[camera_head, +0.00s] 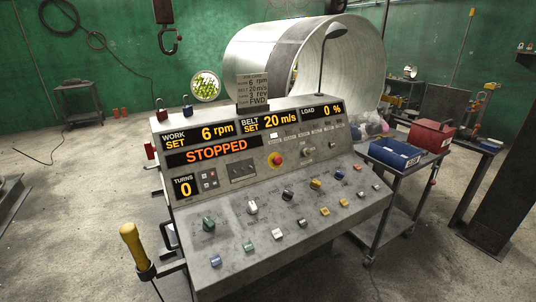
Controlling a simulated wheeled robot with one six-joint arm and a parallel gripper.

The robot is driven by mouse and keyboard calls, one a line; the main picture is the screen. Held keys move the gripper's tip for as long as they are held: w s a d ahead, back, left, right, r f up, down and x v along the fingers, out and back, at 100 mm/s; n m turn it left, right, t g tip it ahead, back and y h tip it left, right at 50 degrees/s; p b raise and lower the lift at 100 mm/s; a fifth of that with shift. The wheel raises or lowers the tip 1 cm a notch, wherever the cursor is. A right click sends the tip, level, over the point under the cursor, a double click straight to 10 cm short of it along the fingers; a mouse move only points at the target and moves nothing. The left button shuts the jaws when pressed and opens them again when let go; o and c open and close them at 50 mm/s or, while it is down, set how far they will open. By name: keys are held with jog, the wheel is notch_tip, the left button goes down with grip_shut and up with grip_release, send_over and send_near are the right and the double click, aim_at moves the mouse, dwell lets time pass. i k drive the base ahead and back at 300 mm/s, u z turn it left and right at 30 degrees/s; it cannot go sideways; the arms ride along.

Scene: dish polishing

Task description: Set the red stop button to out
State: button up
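The red stop button (276,159) is a round red mushroom head on a yellow surround. It sits on the sloped upper face of the grey control console (330,225), right of the display. It is too small to tell whether it is pressed in or out. The display (212,150) reads STOPPED, with work set 6 rpm, belt set 20 m/s, load 0 % and turns 0. My gripper is not in view. Nothing covers the button.
Several knobs and coloured buttons, including a green knob (208,224), line the console's lower panel. A yellow-handled lever (131,243) stands at its left. A cart with a blue bin (396,152) and red box (431,135) is at right. A large metal drum (262,62) stands behind.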

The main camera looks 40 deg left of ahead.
aim_at(277, 160)
jog(key=u, duration=0.75)
jog(key=i, duration=0.95)
jog(key=u, duration=1.3)
jog(key=i, duration=0.45)
jog(key=u, duration=0.35)
